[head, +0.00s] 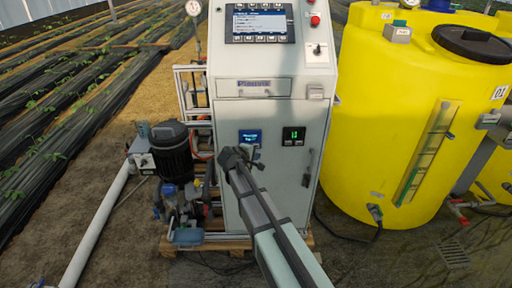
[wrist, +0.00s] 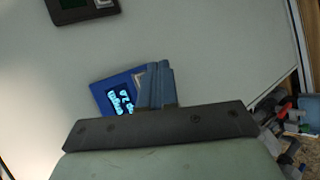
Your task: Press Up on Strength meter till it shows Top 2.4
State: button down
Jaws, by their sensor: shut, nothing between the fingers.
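A blue meter (head: 250,136) with a lit two-line display is set in the front of the pale cabinet. I take it to be the Strength meter, but its text is too small to read surely in the head view. In the wrist view the same blue meter (wrist: 118,98) appears turned over, with its lit characters not clearly legible. My gripper (head: 250,151) is shut and empty at the lower part of this meter. In the wrist view its fingertips (wrist: 155,70) overlap the meter's face and hide part of it, including any keys there. I cannot tell whether they touch it.
A black meter (head: 293,136) with green digits sits just right of the blue one. Above are a larger screen panel (head: 260,22) and a red button (head: 315,20). A pump (head: 170,150) stands left, a yellow tank (head: 400,110) right. The cabinet's lower front is mostly bare.

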aim_at(260, 148)
jog(key=shift+w, duration=1.8)
jog(key=shift+w, duration=0.1)
dwell(0.6)
jog(key=shift+w, duration=0.3)
jog(key=shift+w, duration=0.35)
dwell(0.9)
jog(key=shift+s, duration=0.8)
jog(key=shift+s, duration=2.5)
dwell(0.7)
